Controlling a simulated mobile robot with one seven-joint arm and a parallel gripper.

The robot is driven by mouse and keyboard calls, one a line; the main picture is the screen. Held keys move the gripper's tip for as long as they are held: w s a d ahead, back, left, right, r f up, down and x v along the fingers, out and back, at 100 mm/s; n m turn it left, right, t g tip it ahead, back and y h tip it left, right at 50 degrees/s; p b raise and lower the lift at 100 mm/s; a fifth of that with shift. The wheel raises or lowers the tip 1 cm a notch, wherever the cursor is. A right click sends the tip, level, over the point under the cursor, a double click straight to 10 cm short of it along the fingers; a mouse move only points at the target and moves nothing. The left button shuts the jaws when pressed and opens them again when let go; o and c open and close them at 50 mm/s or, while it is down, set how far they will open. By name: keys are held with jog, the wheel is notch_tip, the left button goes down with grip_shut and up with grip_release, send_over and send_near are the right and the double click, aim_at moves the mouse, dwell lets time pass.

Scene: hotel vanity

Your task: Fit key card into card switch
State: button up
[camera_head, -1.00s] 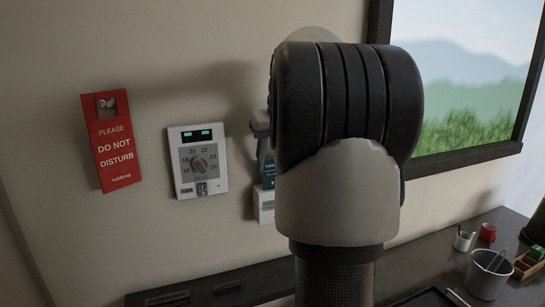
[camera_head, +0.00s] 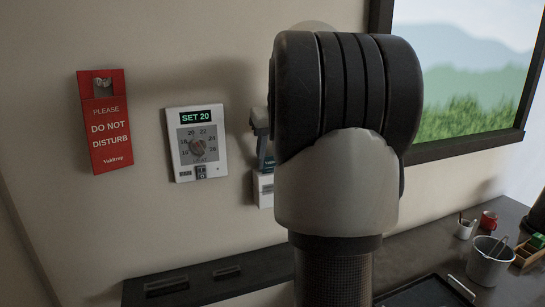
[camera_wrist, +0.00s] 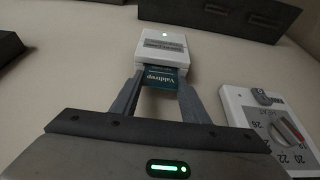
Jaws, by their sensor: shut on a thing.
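The card switch (camera_wrist: 163,50) is a white box on the wall with a small lit lamp, in the upper middle of the wrist view. In the head view the switch (camera_head: 264,190) is partly hidden behind my arm. The teal key card (camera_wrist: 164,77), marked Valdtrop, has its far end in the switch's slot; its near part sticks out. My gripper (camera_wrist: 161,82) is shut on the card, one finger at each side edge. In the head view only a strip of the card (camera_head: 268,163) shows above the switch, below my fingers.
A thermostat (camera_head: 197,143) reading SET 20 is on the wall left of the switch. A red door hanger (camera_head: 105,122) hangs farther left. A dark ledge (camera_head: 210,280) runs below. A bucket (camera_head: 488,262) and cups stand on the counter at right.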

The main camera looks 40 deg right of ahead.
jog(key=o, duration=1.1)
